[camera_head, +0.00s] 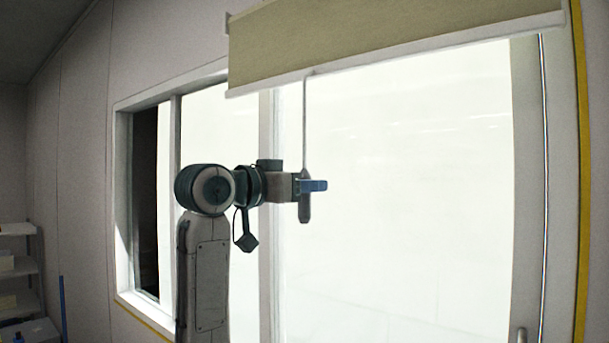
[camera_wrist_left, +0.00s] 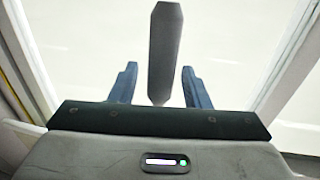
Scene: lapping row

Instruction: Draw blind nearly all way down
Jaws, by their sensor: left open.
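The beige roller blind (camera_head: 380,35) is mostly rolled up, with its pale bottom bar across the top of the bright window. A thin cord (camera_head: 304,120) hangs from the bar and ends in a grey pull handle (camera_head: 305,207). My left gripper (camera_head: 318,186) is at the handle's height in the head view. In the left wrist view the handle (camera_wrist_left: 164,55) stands between my two blue fingers (camera_wrist_left: 160,85), with a gap on each side. The fingers are open and do not grip it. My right gripper is not in view.
The window frame (camera_head: 525,120) has a handle (camera_head: 521,335) low at the right. A yellow strip (camera_head: 581,150) runs down the wall beside it. Shelves (camera_head: 18,265) stand at the far left. The space before the glass is clear.

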